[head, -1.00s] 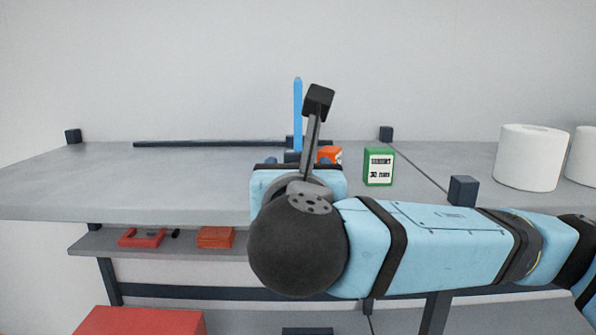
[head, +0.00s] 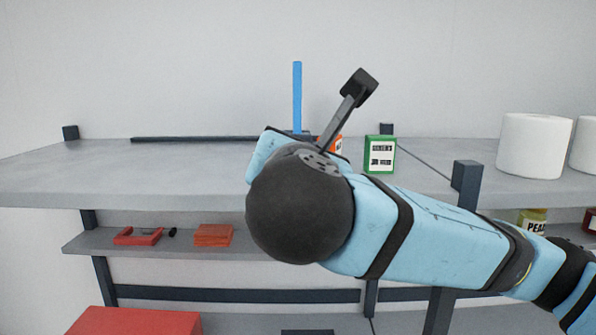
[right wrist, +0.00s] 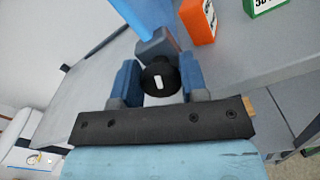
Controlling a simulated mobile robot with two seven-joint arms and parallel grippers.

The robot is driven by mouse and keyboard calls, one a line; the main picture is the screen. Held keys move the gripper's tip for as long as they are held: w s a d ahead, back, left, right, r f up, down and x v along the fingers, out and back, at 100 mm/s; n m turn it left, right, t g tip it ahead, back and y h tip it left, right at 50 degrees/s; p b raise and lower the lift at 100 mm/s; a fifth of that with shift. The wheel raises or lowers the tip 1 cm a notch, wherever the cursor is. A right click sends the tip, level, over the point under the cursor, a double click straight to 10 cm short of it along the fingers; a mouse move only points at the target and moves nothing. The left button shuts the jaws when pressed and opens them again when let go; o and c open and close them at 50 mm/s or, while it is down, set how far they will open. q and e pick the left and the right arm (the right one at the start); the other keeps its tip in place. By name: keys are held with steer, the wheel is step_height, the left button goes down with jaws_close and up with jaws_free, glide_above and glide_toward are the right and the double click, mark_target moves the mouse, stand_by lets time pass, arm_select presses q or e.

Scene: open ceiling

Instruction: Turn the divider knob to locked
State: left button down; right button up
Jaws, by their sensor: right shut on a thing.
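The divider is a blue upright panel (head: 297,97) on the upper shelf. In the right wrist view its lower part (right wrist: 145,18) meets a blue-grey block (right wrist: 157,45). The divider knob (right wrist: 160,84) is a round black knob with a short white mark, slightly slanted in that view. My right gripper (right wrist: 159,78) has one finger on each side of the knob and is shut on it. In the head view my right arm and wrist hide the knob and the fingers. My left gripper is not in view.
An orange box (right wrist: 197,20) and a green box (head: 379,155) stand right of the divider. White rolls (head: 534,146) stand at the far right. The upper shelf's left part (head: 130,170) is clear. Orange items (head: 213,235) lie on a lower shelf.

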steer(key=m+b, duration=0.1)
steer(key=m, duration=0.1)
steer(key=m+b, duration=0.1)
steer(key=shift+f+m+b, duration=0.2)
steer(key=shift+m+b, duration=0.1)
steer(key=shift+m, duration=0.1)
steer(key=m+b, duration=0.3)
steer(key=m, duration=0.2)
steer(key=shift+d, duration=0.1)
steer(key=m+b, duration=0.1)
steer(key=m, duration=0.2)
steer(key=shift+m+b, duration=0.5)
steer(key=shift+m, duration=0.2)
steer(key=shift+r, duration=0.15)
steer(key=o, duration=0.7)
steer(key=shift+o, duration=1)
steer(key=shift+w, duration=0.15)
